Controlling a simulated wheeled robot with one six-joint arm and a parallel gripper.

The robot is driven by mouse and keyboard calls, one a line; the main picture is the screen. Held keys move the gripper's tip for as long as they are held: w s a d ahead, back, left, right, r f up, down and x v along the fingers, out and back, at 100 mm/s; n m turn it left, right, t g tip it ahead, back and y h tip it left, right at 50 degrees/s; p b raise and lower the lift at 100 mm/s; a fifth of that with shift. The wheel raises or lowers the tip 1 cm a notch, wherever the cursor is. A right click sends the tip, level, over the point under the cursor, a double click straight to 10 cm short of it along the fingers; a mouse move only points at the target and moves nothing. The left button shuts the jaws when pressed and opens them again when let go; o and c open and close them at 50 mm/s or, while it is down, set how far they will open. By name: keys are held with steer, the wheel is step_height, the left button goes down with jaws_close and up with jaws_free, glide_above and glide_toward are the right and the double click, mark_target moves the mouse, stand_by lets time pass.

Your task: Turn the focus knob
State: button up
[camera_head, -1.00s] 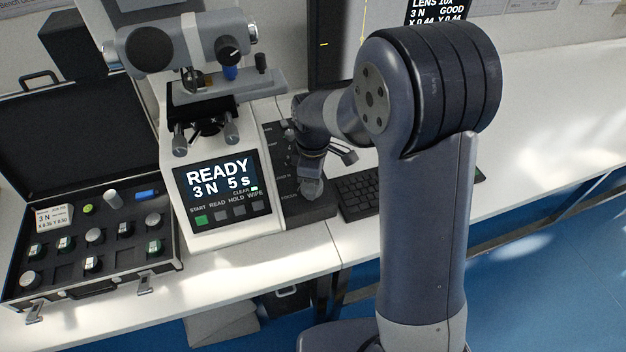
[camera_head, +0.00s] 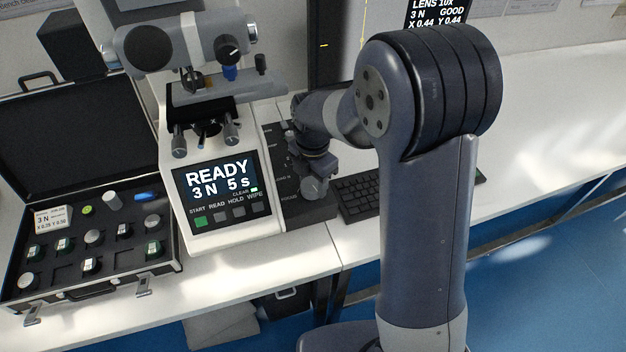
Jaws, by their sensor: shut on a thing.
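The hardness tester (camera_head: 265,160) is a white bench machine with a screen reading READY, 3 N, 5 s. A dark control panel (camera_head: 296,214) runs along its right side, with small labels partly covered by my arm. My gripper (camera_head: 315,176) points down over the front part of this panel. It is shut on the focus knob (camera_head: 314,189), a grey rounded knob beside a small label that seems to read FOCUS. The fingers are small here and partly hidden by my wrist.
An open black case (camera_head: 165,262) with several small blocks lies left of the tester. A black keyboard (camera_head: 357,196) lies close to the right of the panel. A monitor (camera_head: 335,45) stands behind. The white bench (camera_head: 540,95) is clear at the right.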

mark_target(312, 183)
steer(key=shift+n, duration=1.9)
steer(key=o, duration=1)
step_height(312, 183, up, 11)
steer(key=shift+f, duration=0.1)
